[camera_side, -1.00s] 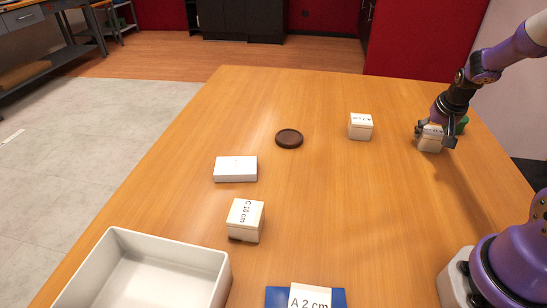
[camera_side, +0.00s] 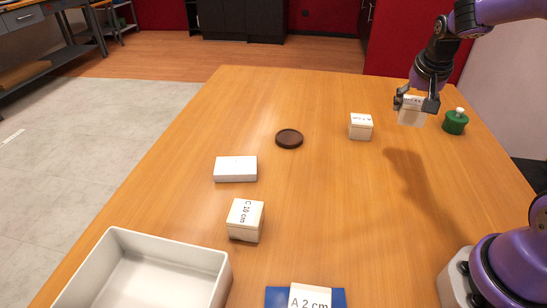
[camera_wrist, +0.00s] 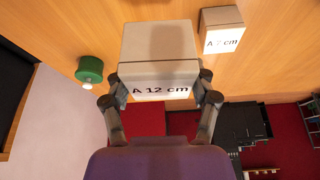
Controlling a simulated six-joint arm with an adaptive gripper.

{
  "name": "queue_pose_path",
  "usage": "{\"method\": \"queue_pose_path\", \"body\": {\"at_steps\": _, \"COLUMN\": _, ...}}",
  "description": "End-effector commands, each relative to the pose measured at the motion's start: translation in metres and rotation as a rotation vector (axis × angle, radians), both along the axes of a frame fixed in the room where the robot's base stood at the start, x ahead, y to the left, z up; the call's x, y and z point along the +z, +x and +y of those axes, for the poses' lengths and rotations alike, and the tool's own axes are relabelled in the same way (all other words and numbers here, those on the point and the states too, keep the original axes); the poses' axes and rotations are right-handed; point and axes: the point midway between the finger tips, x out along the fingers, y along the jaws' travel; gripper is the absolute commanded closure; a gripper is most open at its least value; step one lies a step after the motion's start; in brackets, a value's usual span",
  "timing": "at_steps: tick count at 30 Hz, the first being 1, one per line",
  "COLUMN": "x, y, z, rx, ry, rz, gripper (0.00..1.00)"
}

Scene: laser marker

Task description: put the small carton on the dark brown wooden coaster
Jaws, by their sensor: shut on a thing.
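My gripper (camera_side: 418,104) is shut on a small white carton (camera_side: 411,112) and holds it above the table at the right. In the wrist view the held carton (camera_wrist: 158,55) sits between the fingers of my gripper (camera_wrist: 160,98), with the label "A 12 cm" facing the camera. The dark brown round coaster (camera_side: 289,138) lies flat and empty on the table, well to the left of my gripper. The coaster does not show in the wrist view.
Another labelled carton (camera_side: 360,127) stands between the coaster and my gripper. A green object with a white knob (camera_side: 455,122) stands at the right. A white block (camera_side: 236,169), the "C 10 cm" carton (camera_side: 245,221), a white bin (camera_side: 190,256) and a blue piece (camera_side: 339,298) are nearer.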

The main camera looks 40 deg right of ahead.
Motion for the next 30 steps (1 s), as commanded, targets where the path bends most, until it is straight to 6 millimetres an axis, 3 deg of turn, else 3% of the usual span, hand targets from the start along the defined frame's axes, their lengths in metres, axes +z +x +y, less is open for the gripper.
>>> {"method": "queue_pose_path", "body": {"at_steps": 5, "x": 0.01, "y": 0.023, "z": 0.028, "rx": 0.076, "ry": 0.001, "rz": -0.002, "gripper": 0.76}}
{"method": "queue_pose_path", "body": {"at_steps": 8, "x": 0.013, "y": 0.051, "z": 0.058, "rx": 0.189, "ry": 0.003, "rz": -0.001, "gripper": 0.76}}
{"method": "queue_pose_path", "body": {"at_steps": 15, "x": 0.022, "y": 0.117, "z": 0.171, "rx": 0.559, "ry": 0.003, "rz": -0.003, "gripper": 0.76}}
{"method": "queue_pose_path", "body": {"at_steps": 21, "x": 0.025, "y": 0.138, "z": 0.252, "rx": 0.789, "ry": -0.001, "rz": -0.004, "gripper": 0.76}}
{"method": "queue_pose_path", "body": {"at_steps": 26, "x": 0.025, "y": 0.141, "z": 0.28, "rx": 0.869, "ry": -0.002, "rz": -0.004, "gripper": 0.76}}
{"method": "queue_pose_path", "body": {"at_steps": 30, "x": 0.013, "y": 0.151, "z": 0.267, "rx": 0.877, "ry": -0.002, "rz": -0.002, "gripper": 0.76}}
